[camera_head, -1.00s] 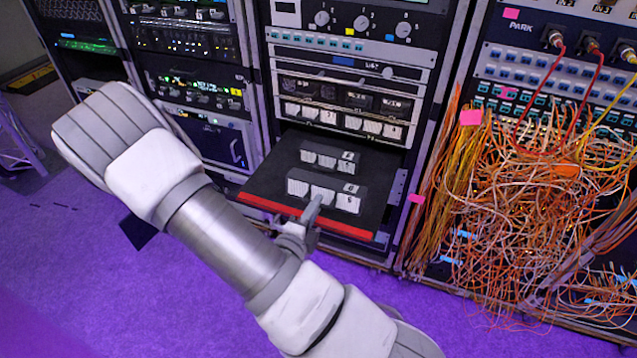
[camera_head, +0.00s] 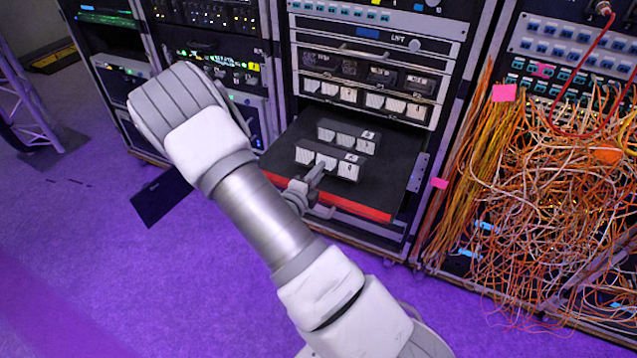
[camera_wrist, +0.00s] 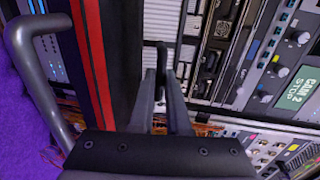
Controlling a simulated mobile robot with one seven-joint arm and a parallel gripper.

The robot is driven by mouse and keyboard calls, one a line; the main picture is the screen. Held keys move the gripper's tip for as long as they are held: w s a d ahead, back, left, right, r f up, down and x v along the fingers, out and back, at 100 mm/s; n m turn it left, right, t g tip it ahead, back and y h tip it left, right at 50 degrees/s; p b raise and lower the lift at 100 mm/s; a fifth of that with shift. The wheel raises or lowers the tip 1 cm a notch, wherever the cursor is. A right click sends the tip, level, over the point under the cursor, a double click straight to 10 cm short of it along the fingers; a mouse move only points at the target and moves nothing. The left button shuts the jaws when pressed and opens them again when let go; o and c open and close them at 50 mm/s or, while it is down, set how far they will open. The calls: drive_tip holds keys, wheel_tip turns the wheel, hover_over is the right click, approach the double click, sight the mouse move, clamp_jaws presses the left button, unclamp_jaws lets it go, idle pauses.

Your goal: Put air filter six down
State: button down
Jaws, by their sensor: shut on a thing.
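Air filter six (camera_head: 328,161) is a dark block with white pleated sections and a small label that seems to read 6. In the head view it is at the front of the black pull-out shelf (camera_head: 277,152), which has a red front edge. My gripper (camera_head: 316,176) reaches it from the front. In the wrist view my gripper (camera_wrist: 161,100) is shut on a slim black handle (camera_wrist: 162,60), with white pleats (camera_wrist: 160,18) beyond. I cannot tell whether the filter touches the shelf.
A similar filter (camera_head: 346,136) sits just behind on the shelf. A rack unit with more white-fronted modules (camera_head: 362,98) is above. Loose orange and yellow cables (camera_head: 560,205) hang at the right.

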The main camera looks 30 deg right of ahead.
wheel_tip(320, 180, down, 3)
drive_tip(key=shift+f+b, duration=0.1)
drive_tip(key=shift+b, duration=0.35)
drive_tip(key=c, duration=1.2)
unclamp_jaws()
drive_tip(key=shift+o, duration=0.2)
